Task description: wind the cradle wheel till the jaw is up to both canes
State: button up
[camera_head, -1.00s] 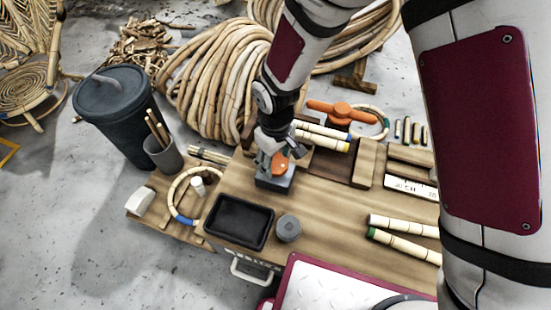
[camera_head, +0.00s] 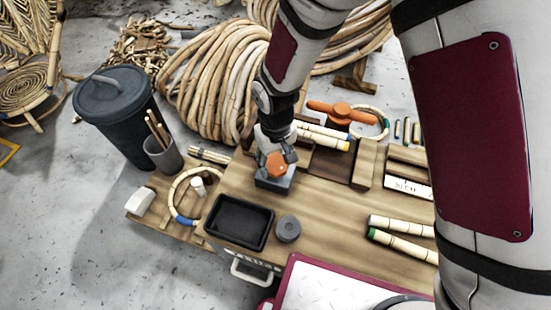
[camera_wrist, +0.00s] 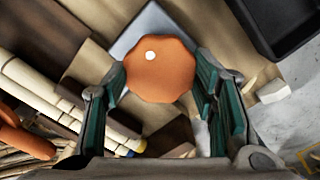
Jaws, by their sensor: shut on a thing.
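The cradle wheel (camera_head: 276,166) is an orange scalloped knob on a grey block (camera_head: 274,182) at the bench's left. In the wrist view the wheel (camera_wrist: 160,72) shows a white dot near its middle. My gripper (camera_wrist: 160,85) is shut on it, one green-padded finger on either side. Two pale canes (camera_head: 322,135), one blue-ended and one yellow-ended, lie side by side in the wooden cradle; they also show at left in the wrist view (camera_wrist: 58,98). My arm hides their left ends. I cannot tell the gap between jaw and canes.
An orange handle (camera_head: 341,112) stands behind the canes. A black tray (camera_head: 240,221) and a grey round piece (camera_head: 288,228) sit in front of my gripper. Two more canes (camera_head: 402,248) lie at right. A cane ring (camera_head: 184,191) and a cup (camera_head: 163,156) are at left.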

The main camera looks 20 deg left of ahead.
aim_at(276, 163)
jog(key=o, duration=1.1)
jog(key=shift+o, duration=0.2)
notch_tip(276, 163, up, 12)
